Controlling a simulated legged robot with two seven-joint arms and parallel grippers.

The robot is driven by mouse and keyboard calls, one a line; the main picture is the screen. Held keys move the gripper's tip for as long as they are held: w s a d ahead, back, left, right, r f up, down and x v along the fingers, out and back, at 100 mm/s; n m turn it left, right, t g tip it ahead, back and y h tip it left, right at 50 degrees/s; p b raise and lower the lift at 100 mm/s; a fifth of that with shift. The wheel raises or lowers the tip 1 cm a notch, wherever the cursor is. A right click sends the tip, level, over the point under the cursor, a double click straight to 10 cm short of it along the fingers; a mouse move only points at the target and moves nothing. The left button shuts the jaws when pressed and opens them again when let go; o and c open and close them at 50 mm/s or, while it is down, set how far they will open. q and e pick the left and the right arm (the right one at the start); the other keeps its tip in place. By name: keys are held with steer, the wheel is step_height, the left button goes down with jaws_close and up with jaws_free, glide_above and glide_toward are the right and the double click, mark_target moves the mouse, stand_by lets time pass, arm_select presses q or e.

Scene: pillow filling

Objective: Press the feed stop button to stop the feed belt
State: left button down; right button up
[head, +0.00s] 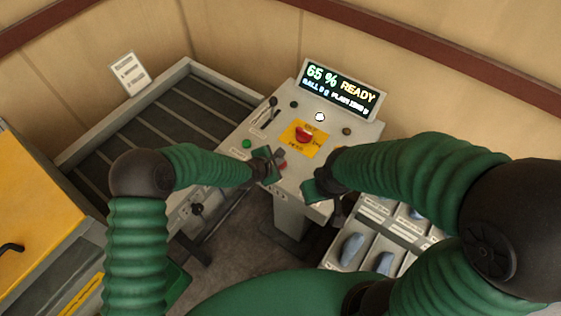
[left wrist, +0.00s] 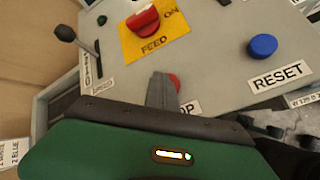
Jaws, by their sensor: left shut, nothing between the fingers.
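The grey control panel (head: 262,125) stands in the middle of the head view. The red stop button (head: 283,165) is on its lower part. In the left wrist view the red button (left wrist: 175,82) is partly hidden behind my fingers, above a label ending in "OP". My left gripper (head: 278,157) is shut and empty, with its tips at the button; I cannot tell whether they touch or press it. It also shows in the left wrist view (left wrist: 163,88). My right gripper (head: 311,188) is over the panel's lower right edge, its fingers not clear.
A red feed switch (head: 303,134) on a yellow plate and a green button (head: 246,144) are nearby. The blue reset button (left wrist: 262,45) sits right of my fingers. A display (head: 341,90) reads "65 % READY". A belt (head: 140,127) lies left; a divided tray (head: 345,257) is below right.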

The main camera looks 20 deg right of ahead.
stand_by(0.3)
arm_select(q)
steer(key=shift+r+p, duration=0.6)
steer(key=shift+r, duration=0.3)
step_height(320, 180, up, 5)
steer(key=p, duration=0.3)
steer(key=shift+a, duration=0.1)
stand_by(0.5)
